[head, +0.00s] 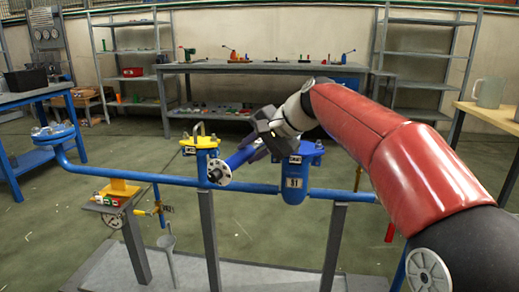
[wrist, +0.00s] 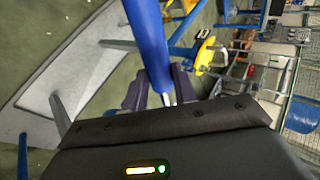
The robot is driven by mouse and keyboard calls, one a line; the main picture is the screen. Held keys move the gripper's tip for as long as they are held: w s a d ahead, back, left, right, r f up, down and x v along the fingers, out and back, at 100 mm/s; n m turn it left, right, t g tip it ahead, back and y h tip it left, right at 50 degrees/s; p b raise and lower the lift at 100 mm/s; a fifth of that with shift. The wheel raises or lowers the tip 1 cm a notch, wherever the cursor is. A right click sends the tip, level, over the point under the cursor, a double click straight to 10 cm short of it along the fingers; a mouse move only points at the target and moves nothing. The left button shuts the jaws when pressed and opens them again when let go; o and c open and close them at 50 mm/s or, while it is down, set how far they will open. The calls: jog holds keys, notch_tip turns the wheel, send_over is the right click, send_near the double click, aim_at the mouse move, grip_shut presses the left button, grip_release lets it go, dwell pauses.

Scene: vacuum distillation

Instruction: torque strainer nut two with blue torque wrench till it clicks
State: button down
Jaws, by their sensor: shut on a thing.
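My gripper (head: 268,140) is shut on the blue torque wrench (head: 240,158), beside the top of the blue strainer. In the wrist view the thick blue wrench (wrist: 148,42) runs up and away from between the dark fingers of my gripper (wrist: 160,90), with a short silvery part at the grip. The blue strainer (head: 294,188) is a pot with a label and a flanged lid, set in the blue pipe. My gripper and arm hide part of its lid. I cannot tell strainer nut two apart, nor whether the wrench touches it.
Grey posts (head: 333,235) hold up the pipe (head: 150,177). A workbench (head: 255,68) with tools and shelves (head: 130,45) stand at the back. Green floor lies between.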

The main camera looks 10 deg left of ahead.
jog(key=shift+w+a+r+m, duration=0.1)
jog(key=shift+a+m, duration=0.2)
jog(key=shift+a, duration=0.05)
jog(key=shift+t, duration=0.3)
jog(key=shift+w+a+r+m+t+p, duration=0.1)
jog(key=shift+w+a+m+t+p, duration=0.15)
jog(key=shift+a+p, duration=0.25)
jog(key=shift+w+a+r+m+t+p, duration=0.1)
jog(key=shift+a+m+t+p, duration=0.05)
jog(key=shift+a+m+p, duration=0.25)
jog(key=shift+w+a+f+m+t+h+p, duration=0.25)
jog(key=shift+a+m+t+h+p, duration=0.1)
jog(key=shift+a+m+h, duration=0.15)
